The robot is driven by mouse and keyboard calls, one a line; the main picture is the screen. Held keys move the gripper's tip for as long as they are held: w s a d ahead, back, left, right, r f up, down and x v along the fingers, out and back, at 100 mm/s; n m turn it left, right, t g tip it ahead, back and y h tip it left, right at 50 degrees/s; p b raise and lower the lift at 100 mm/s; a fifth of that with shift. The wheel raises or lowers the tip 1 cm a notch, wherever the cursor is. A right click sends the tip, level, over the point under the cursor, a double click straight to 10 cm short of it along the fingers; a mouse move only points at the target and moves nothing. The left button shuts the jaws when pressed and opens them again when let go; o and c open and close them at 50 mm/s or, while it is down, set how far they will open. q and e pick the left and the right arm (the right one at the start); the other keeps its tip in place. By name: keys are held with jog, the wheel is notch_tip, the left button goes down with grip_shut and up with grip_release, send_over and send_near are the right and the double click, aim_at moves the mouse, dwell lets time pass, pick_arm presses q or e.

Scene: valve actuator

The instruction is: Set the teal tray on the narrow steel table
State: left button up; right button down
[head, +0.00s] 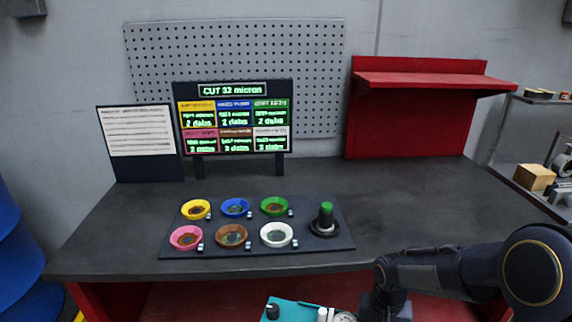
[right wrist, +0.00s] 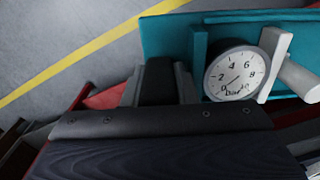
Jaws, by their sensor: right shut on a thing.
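The teal tray (head: 290,309) shows at the bottom edge of the head view, low in front of the workbench and partly cut off. It carries a round white dial gauge and white parts. In the right wrist view the teal tray (right wrist: 170,40) lies just beyond my right gripper (right wrist: 162,82), with the gauge (right wrist: 235,74) facing the camera. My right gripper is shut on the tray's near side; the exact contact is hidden. My left gripper is in neither view. I cannot clearly make out the narrow steel table.
A dark workbench (head: 400,200) with red supports stands ahead. Grey shelving (head: 508,140) with a cardboard box (head: 534,177) stands at the right. Blue drums (head: 20,265) stand left.

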jog(key=shift+w+a+f+n, duration=0.15)
jog(key=shift+a+f+n, duration=0.05)
jog(key=shift+f+n, duration=0.4)
jog(key=shift+w+a+f+n, duration=0.2)
jog(key=shift+f+n, duration=0.25)
jog(key=shift+f, duration=0.1)
jog(key=shift+w+a+f+n, duration=0.15)
jog(key=shift+a+f+n, duration=0.05)
jog(key=shift+f+n, duration=0.4)
